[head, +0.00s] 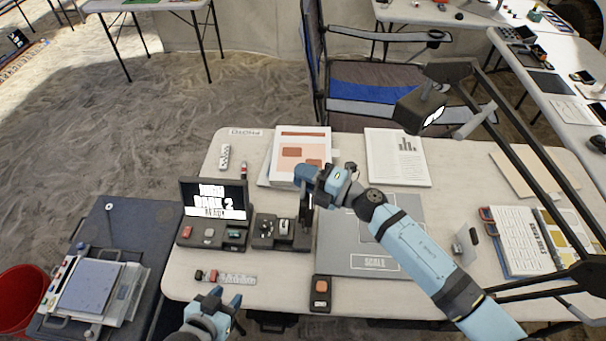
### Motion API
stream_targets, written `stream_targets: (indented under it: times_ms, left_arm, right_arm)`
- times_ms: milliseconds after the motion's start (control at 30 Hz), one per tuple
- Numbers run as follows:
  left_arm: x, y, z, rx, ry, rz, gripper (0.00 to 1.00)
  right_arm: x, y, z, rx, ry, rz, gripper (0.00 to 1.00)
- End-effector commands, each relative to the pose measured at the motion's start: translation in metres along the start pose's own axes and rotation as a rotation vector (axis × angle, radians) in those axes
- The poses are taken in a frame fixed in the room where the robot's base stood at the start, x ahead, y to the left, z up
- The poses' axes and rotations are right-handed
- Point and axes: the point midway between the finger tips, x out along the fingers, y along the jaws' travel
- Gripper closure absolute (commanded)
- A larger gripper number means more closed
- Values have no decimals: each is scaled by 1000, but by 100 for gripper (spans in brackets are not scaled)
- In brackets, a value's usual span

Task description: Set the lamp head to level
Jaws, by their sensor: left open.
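The lamp head (420,108) is a dark box with a white lit face, above the back right of the table. It is tilted, with the lit face toward the lower right. It hangs from a black jointed lamp arm (505,105) that comes in from the right, with a grey cylinder (474,122) beside the head. My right gripper (307,205) is over the middle of the table, left of and apart from the lamp head; its fingers are small and dark, and their opening is unclear. My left gripper (226,297) is open and empty at the front left edge.
A grey scale mat (345,240) lies under my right arm. A small screen (214,199), a dark tray (268,232) and an orange-button box (320,292) stand left and front. Papers (398,157) lie at the back. A chair (375,90) stands behind the table.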

Motion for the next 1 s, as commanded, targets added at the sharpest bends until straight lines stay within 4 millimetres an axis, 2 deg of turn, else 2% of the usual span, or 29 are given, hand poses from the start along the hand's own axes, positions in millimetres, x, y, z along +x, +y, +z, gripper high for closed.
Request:
stream_targets:
  times_ms: [167,400,600,800,1000]
  left_arm:
    - [2,0,4,-1,1,0,57]
    - [9,1,13,-3,-2,4,57]
    - [13,3,19,-2,-2,8,57]
    - [15,2,21,0,0,7,57]
    - [15,1,21,0,0,6,57]
  right_arm:
    - [-22,-3,1,0,-2,-3,78]
    - [-78,-4,0,-1,-1,-3,78]
    - [-116,-3,-1,1,0,-2,78]
    - [-134,-2,-1,0,1,-1,78]
    - [-137,0,-1,0,1,-1,78]
